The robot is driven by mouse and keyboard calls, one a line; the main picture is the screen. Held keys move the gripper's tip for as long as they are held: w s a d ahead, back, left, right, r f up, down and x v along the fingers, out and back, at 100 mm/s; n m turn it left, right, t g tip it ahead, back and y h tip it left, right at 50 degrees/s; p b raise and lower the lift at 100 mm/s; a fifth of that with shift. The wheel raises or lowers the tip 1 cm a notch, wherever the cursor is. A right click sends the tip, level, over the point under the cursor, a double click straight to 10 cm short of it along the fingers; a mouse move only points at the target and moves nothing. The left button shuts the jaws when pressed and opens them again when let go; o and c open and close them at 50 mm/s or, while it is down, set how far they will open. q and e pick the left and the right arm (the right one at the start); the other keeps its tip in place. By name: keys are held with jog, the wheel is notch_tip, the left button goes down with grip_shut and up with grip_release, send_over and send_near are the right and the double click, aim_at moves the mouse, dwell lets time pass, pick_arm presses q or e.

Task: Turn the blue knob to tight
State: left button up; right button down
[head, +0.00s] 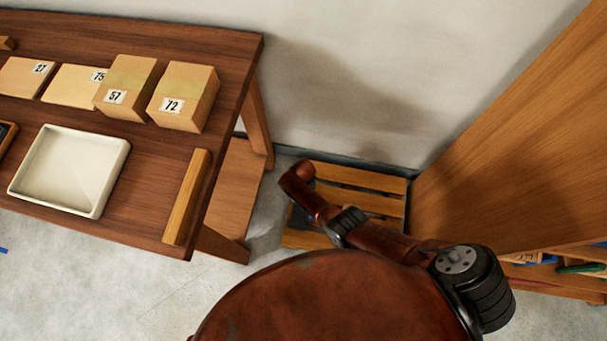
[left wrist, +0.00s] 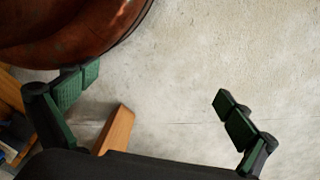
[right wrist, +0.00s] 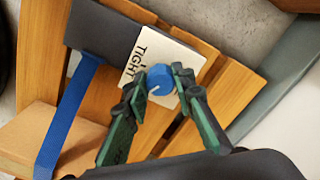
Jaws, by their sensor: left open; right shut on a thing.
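The blue knob (right wrist: 159,76) sits on a cream plate (right wrist: 187,57) in the right wrist view. The plate has the printed word "TIGHT" to the left of the knob. A short white mark shows on the knob's lower part, pointing to the lower left; part of the knob is hidden by the fingers. My right gripper (right wrist: 160,84) is shut on the knob, one green finger on each side. In the head view my right arm reaches down to the slatted wood, and its gripper and the knob are hidden there. My left gripper (left wrist: 155,88) is open and empty above the floor.
The plate joins a dark block (right wrist: 106,30) with a blue strap (right wrist: 66,118) on wooden slats (head: 360,178). A table (head: 160,170) with boxes and a white tray (head: 50,200) stands left. A wooden cabinet (head: 510,150) stands right.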

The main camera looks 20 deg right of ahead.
jog(key=shift+m, duration=0.9)
jog(key=m, duration=0.2)
jog(key=shift+m, duration=0.4)
jog(key=m, duration=0.2)
jog(key=shift+f+m, duration=0.1)
jog(key=shift+m, duration=0.3)
jog(key=m+b, duration=0.1)
jog(key=m, duration=0.2)
jog(key=shift+d, duration=0.1)
pick_arm(q)
jog(key=shift+w+d+r, duration=0.1)
jog(key=shift+w+r, duration=0.05)
jog(key=shift+r, duration=0.55)
jog(key=shift+w+d+r, duration=0.1)
jog(key=shift+w+r, duration=0.1)
jog(key=shift+r, duration=0.45)
jog(key=shift+w+d+r, duration=0.1)
jog(key=shift+w+r, duration=0.05)
jog(key=shift+r, duration=0.55)
pick_arm(e)
jog(key=shift+m, duration=0.8)
pick_arm(q)
jog(key=shift+r, duration=0.1)
pick_arm(e)
jog(key=c, duration=1.6)
grip_release()
jog(key=shift+w, duration=0.1)
